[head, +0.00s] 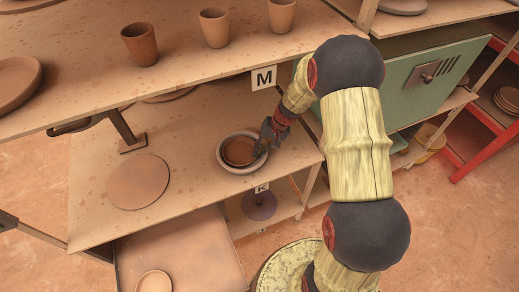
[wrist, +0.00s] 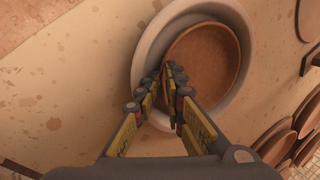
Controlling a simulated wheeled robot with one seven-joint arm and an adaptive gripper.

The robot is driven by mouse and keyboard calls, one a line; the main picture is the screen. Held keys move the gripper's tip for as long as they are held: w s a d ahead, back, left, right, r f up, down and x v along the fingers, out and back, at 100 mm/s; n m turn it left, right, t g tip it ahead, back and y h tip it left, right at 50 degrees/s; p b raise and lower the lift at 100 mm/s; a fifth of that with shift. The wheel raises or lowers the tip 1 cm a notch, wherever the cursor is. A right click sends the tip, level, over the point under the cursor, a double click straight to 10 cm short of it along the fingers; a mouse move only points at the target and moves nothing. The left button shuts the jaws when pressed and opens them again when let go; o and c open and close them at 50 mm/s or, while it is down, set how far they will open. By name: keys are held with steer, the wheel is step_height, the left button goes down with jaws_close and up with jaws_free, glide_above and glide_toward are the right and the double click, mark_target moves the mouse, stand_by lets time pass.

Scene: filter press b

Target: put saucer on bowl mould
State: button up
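The saucer (head: 238,152) is a round, shallow brown dish. It lies within the outline of the bowl mould (head: 223,162), a pale grey ring-like bowl on the middle shelf. In the wrist view the saucer (wrist: 210,62) sits off-centre to the right within the mould (wrist: 146,62). I cannot tell whether it rests on the mould or is slightly above it. My gripper (head: 265,146) reaches in from the right. In the wrist view my gripper's fingertips (wrist: 171,70) are close together at the saucer's rim and appear closed on it. The fingers hide part of the rim.
A flat round clay disc (head: 138,182) lies left on the same shelf. Several brown cups (head: 214,28) stand on the shelf above, which carries an M sign (head: 263,79). A purple dish (head: 260,204) is below, near a K sign. A green cabinet (head: 425,75) stands right.

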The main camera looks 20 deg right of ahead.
steer(key=d+r, duration=0.2)
steer(key=shift+s+r+p, duration=0.35)
steer(key=shift+s, duration=0.05)
steer(key=s+d, duration=0.1)
steer(key=d, duration=0.2)
steer(key=s+d+b, duration=0.1)
steer(key=s+d, duration=0.1)
steer(key=d, duration=0.1)
steer(key=s+d+b, duration=0.1)
steer(key=d, duration=0.2)
steer(key=shift+s+d, duration=0.35)
steer(key=shift+d, duration=0.05)
